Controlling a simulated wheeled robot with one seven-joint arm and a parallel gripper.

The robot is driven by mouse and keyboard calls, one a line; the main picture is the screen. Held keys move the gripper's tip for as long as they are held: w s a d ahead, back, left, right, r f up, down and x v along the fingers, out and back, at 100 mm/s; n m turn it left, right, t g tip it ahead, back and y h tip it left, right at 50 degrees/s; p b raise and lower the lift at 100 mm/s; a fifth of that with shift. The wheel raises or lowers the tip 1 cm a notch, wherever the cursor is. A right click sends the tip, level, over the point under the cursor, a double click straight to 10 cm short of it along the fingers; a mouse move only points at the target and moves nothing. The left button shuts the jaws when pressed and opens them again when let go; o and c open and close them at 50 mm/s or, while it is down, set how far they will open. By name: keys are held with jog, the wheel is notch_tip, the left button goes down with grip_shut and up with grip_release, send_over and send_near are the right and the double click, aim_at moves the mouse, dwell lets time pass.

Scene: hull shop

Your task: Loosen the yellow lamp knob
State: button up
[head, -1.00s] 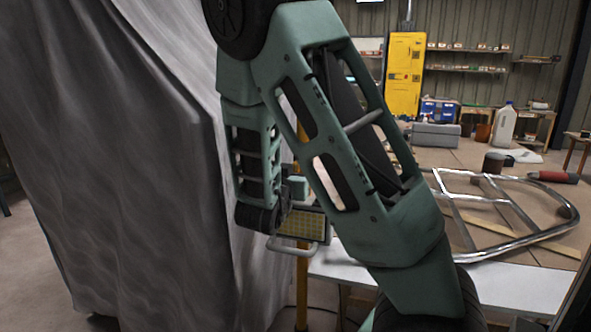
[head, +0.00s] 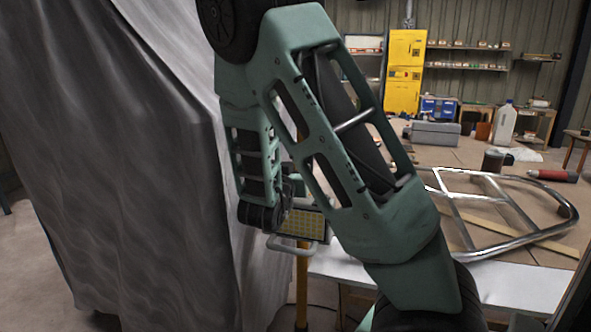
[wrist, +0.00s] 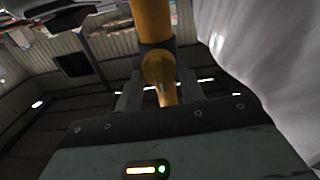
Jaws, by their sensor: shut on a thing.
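In the wrist view, the yellow lamp knob (wrist: 156,67) stands out from a dark collar (wrist: 154,47) on the yellow pole (wrist: 151,16). My gripper (wrist: 159,88) is shut on the knob, one grey finger on each side. In the head view, the lamp's yellow gridded panel (head: 303,224) with a pale tube frame shows behind my arm. Part of the yellow pole (head: 301,275) shows below it. My arm hides the knob and the fingertips in the head view.
A large grey draped cover (head: 130,180) stands close on the left. On the right, a workbench (head: 345,262) carries a bent chrome tube frame (head: 515,238), a white jug (head: 505,124), a grey case (head: 432,134) and a red-handled tool (head: 558,175). A yellow cabinet (head: 404,75) stands behind.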

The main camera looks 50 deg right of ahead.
jog(key=n+p, duration=0.1)
jog(key=p, duration=0.1)
jog(key=n+p, duration=0.2)
jog(key=shift+r, duration=0.3)
jog(key=n+p, duration=0.2)
jog(key=p, duration=0.1)
jog(key=shift+w+n, duration=0.1)
jog(key=shift+n, duration=0.3)
jog(key=n+p, duration=0.3)
jog(key=shift+a+f+n+p, duration=0.1)
jog(key=shift+n+p, duration=0.2)
jog(key=shift+p, duration=0.1)
jog(key=n+p, duration=0.3)
jog(key=shift+w+f+n, duration=0.1)
jog(key=shift+n, duration=0.2)
jog(key=n+p, duration=0.3)
jog(key=n, duration=0.2)
jog(key=shift+f, duration=0.2)
jog(key=n+p, duration=0.1)
jog(key=n, duration=0.4)
jog(key=shift+f, duration=0.2)
jog(key=shift+n, duration=0.4)
jog(key=o, duration=0.9)
jog(key=shift+o, duration=0.2)
